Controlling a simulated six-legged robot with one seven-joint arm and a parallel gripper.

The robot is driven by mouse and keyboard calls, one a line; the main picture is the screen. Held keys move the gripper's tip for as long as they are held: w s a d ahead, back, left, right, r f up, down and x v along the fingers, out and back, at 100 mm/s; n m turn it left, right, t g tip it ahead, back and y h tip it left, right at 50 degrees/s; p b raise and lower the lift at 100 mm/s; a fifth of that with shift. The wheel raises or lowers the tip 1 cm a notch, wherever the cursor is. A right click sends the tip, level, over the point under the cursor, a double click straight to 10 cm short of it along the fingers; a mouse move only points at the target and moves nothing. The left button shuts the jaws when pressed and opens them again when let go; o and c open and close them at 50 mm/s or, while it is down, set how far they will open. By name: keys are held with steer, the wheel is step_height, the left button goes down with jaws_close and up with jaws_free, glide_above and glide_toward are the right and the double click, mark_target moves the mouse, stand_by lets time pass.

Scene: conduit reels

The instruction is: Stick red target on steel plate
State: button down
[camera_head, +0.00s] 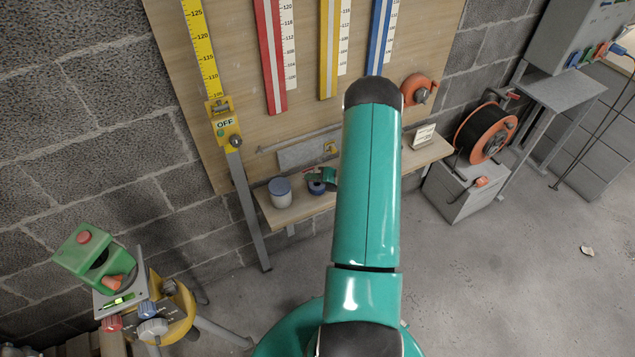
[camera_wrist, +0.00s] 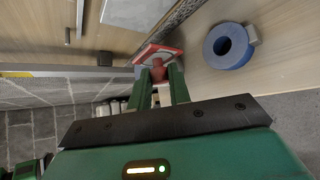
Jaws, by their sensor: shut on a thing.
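My gripper (camera_wrist: 165,84) is shut on the red target (camera_wrist: 158,70), a tilted square plate with a red rim and a red grip between the green fingers. The grey steel plate (camera_wrist: 138,12) shows at the top of the wrist view, apart from the target. In the head view the steel plate (camera_head: 296,156) is on the wooden board just above the shelf. My gripper (camera_head: 327,177) shows there small and green at the shelf, just below the plate, partly hidden by my arm. The target is too small to make out well there.
A blue tape roll (camera_wrist: 229,46) lies on the shelf beside the target. A lidded grey jar (camera_head: 280,191) stands at the shelf's left end. A steel post (camera_head: 247,205) rises left of the shelf.

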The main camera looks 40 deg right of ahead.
steer(key=w+d, duration=0.2)
steer(key=w, duration=0.5)
stand_by(0.3)
steer(key=shift+w+d, duration=0.1)
steer(key=shift+w, duration=0.35)
stand_by(2.7)
steer(key=c, duration=0.7)
jaws_free()
steer(key=shift+c, duration=0.2)
steer(key=shift+s, duration=0.15)
steer(key=s+a, duration=0.2)
steer(key=s, duration=0.6)
steer(key=shift+s+a, duration=0.2)
steer(key=shift+a, duration=0.05)
stand_by(0.5)
